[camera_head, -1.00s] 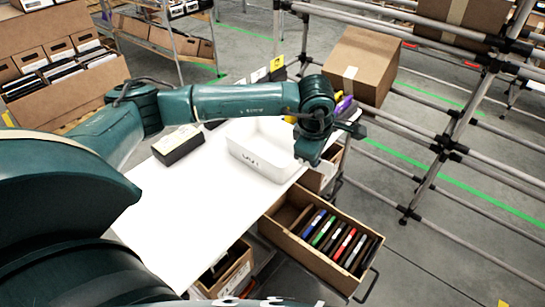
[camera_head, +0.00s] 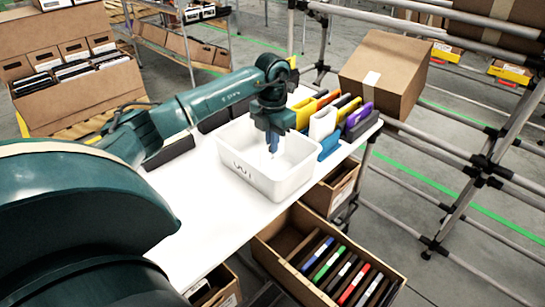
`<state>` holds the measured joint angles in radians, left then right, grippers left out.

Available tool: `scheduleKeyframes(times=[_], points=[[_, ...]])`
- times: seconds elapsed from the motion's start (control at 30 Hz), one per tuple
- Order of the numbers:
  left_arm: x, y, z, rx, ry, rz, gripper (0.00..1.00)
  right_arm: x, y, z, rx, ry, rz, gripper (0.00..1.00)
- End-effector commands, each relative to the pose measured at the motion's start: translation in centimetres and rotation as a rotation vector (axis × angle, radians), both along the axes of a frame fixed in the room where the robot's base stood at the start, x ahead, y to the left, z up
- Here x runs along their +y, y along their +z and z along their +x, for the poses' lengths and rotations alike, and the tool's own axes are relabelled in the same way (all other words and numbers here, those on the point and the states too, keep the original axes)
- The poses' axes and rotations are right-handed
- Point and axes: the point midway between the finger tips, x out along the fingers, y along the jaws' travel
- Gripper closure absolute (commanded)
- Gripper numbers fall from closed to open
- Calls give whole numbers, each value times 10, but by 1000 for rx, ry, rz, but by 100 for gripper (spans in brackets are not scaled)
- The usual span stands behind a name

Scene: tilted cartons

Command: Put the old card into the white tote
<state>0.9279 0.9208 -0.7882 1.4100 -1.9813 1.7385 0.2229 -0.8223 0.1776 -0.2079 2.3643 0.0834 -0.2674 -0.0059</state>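The white tote (camera_head: 284,187) stands on the white table (camera_head: 195,240) with its open top up. I cannot single out the old card. Several coloured upright cards or folders (camera_head: 343,278) stand in an open carton below the table's right edge. My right gripper is not in view.
Coloured holders (camera_head: 322,122) stand behind the tote, close to its far right side. Dark boxes (camera_head: 168,152) lie to its left, near my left arm. A tilted carton (camera_head: 382,75) rests on the pipe rack at right. The table's front is clear.

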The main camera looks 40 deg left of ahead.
Motion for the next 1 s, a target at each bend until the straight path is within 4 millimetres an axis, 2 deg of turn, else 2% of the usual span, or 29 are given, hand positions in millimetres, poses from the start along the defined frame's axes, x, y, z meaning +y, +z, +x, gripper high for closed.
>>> scheduleKeyframes(times=[0.17, 0.33, 0.7, 1.0], points=[[0, -15, 0, 1, -2, -1, 100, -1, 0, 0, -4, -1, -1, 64], [-1, -39, 0, 1, -2, -1, 100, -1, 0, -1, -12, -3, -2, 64], [0, -45, 0, -1, -3, 0, 100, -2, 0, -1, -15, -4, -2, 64], [0, -44, 0, -1, -3, 1, 77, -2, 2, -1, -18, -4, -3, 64]])
